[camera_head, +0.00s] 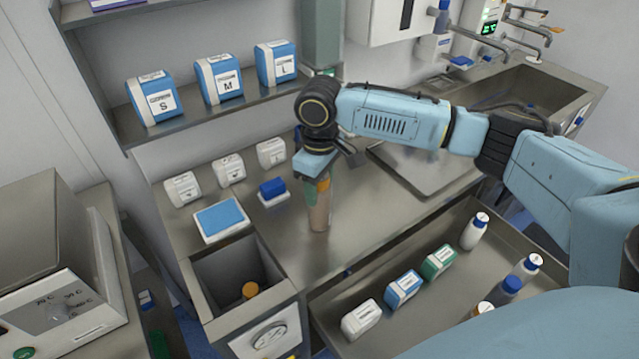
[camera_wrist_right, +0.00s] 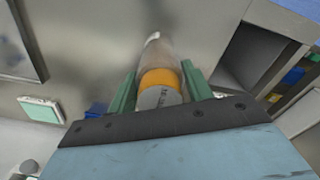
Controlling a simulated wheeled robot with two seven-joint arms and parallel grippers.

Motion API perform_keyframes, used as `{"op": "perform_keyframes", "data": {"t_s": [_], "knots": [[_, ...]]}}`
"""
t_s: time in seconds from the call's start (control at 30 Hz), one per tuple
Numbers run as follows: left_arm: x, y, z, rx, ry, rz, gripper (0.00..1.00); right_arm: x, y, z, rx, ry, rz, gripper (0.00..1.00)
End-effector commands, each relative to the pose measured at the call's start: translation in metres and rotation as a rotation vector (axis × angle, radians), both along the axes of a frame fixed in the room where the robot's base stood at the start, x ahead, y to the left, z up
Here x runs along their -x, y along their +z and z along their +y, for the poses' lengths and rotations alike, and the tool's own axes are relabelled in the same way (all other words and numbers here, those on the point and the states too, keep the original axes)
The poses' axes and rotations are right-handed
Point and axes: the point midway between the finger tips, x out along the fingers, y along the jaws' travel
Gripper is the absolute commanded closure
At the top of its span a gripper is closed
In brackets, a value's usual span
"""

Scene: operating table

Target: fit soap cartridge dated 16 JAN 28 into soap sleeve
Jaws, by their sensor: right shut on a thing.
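My right gripper (camera_head: 318,186) hangs over the steel counter, its green fingers shut on a soap cartridge (camera_wrist_right: 161,87) with an orange band and a pale end. The orange part also shows in the head view (camera_head: 323,185). Small print on the pale end is too blurred to read the date. A tan, partly see-through soap sleeve (camera_head: 319,215) stands upright on the counter directly below the fingers; it also shows in the wrist view (camera_wrist_right: 156,55). Cartridge and sleeve appear in line, but I cannot tell how deep the cartridge sits. My left gripper is out of view.
A sunken bin (camera_head: 215,280) with an orange-topped item (camera_head: 250,290) is at front left. A blue pad (camera_head: 220,217), a blue block (camera_head: 272,190) and white boxes (camera_head: 229,170) stand left of the sleeve. A lower tray (camera_head: 430,295) holds bottles and small boxes. A sink is at back right.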

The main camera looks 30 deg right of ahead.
Motion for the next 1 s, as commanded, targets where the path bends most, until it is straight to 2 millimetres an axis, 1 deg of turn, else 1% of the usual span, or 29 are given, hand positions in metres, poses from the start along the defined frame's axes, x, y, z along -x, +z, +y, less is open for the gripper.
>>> {"op": "perform_keyframes", "data": {"t_s": [0.07, 0.33, 0.37, 0.5, 0.83, 0.93, 1.0], "knots": [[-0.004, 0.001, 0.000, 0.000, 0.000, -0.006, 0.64, -0.001, 0.001, 0.000, -0.002, 0.000, -0.003, 0.99], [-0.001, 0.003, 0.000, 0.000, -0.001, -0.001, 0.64, -0.001, -0.001, 0.000, -0.001, 0.000, 0.000, 0.99], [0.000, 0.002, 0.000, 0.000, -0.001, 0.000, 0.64, 0.000, -0.002, 0.000, -0.001, 0.000, -0.001, 0.46], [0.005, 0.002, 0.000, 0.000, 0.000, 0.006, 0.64, 0.000, -0.002, 0.000, 0.000, 0.000, 0.000, 0.28], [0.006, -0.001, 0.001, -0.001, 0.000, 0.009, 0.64, -0.001, 0.000, 0.000, 0.000, 0.000, -0.002, 0.28], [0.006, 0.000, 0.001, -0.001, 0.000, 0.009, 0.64, -0.001, 0.011, 0.000, -0.001, 0.000, -0.003, 0.28], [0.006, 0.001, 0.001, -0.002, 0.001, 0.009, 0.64, -0.001, 0.023, 0.000, -0.002, 0.000, -0.005, 0.28]]}}
